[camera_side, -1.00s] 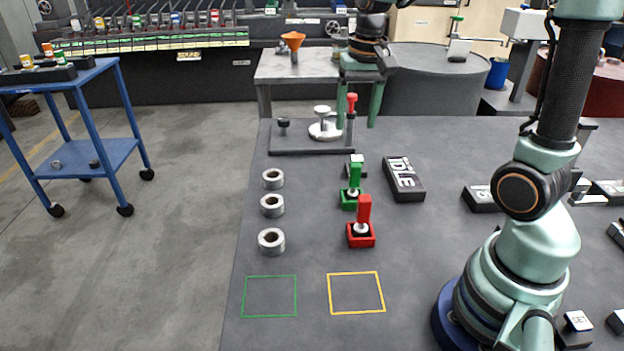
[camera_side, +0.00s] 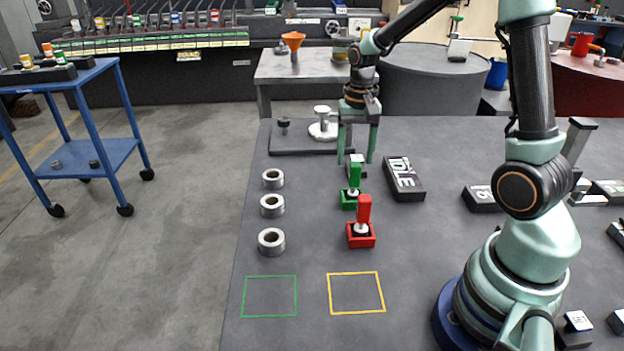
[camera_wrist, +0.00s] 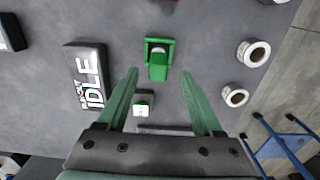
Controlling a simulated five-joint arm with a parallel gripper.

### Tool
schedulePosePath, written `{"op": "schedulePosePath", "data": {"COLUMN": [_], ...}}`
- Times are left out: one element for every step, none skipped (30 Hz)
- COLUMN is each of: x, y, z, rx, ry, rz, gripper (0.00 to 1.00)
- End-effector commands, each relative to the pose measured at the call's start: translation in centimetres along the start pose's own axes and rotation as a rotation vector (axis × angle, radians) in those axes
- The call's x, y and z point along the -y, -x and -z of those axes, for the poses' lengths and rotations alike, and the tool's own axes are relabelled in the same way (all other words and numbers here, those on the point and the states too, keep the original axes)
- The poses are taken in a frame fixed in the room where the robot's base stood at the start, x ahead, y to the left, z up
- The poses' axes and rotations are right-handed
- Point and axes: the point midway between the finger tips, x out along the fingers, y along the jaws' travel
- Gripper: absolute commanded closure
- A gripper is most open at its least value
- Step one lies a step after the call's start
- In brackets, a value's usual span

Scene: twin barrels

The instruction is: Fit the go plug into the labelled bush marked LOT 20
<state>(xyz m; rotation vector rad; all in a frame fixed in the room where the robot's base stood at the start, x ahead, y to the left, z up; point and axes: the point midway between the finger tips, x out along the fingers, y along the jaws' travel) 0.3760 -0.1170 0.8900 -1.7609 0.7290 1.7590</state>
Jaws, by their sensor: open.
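The green-handled plug (camera_side: 354,175) stands upright in a green holder (camera_side: 349,203); its handle also shows in the wrist view (camera_wrist: 158,68). A red-handled plug (camera_side: 364,210) stands in a red holder (camera_side: 361,241) nearer the camera. Three metal bushes stand in a column to the left: far (camera_side: 273,180), middle (camera_side: 271,206) and near (camera_side: 271,243). My gripper (camera_side: 357,160) is open and empty, above and behind the green plug. In the wrist view its fingertips (camera_wrist: 160,72) flank the handle without touching it.
A black IDLE block (camera_side: 404,182) lies right of the green plug. A small tagged block (camera_wrist: 143,98) sits behind the plug, below my gripper. A dark fixture base (camera_side: 300,143) stands behind. Green (camera_side: 269,277) and yellow (camera_side: 355,273) outlined squares in front are empty.

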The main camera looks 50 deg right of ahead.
Motion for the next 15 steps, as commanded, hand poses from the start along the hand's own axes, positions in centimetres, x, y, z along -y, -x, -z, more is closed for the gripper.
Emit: {"op": "schedulePosePath", "data": {"x": [-0.2,-0.3,-0.4,-0.3,-0.3,-0.3,-0.3,-0.3,-0.3,-0.3,-0.3,-0.3,-0.3,-0.3,-0.3], "y": [-0.9,-1.4,-2.0,-2.4,-2.8,-3.2,-3.4,-3.6,-3.8,-3.9,-3.9,-3.9,-3.9,-3.9,-3.9], "z": [0.0,0.0,0.1,0.1,0.1,0.1,0.1,0.1,0.1,0.1,0.1,0.2,0.2,0.2,0.2], "rx": [0.006,0.005,0.006,0.005,0.005,0.004,0.003,0.003,0.002,0.002,0.001,0.001,0.001,0.001,0.001], "ry": [-0.001,-0.001,-0.001,-0.001,0.0,0.0,0.0,0.0,0.0,0.0,0.0,0.0,0.0,0.0,0.0], "rz": [-0.003,-0.003,-0.003,-0.002,-0.003,-0.002,-0.002,-0.002,-0.001,-0.001,-0.001,0.0,0.0,0.0,0.0], "gripper": [0.32,0.32,0.32,0.32,0.32,0.32,0.32,0.32,0.32,0.32,0.32,0.32,0.32,0.32,0.32]}}
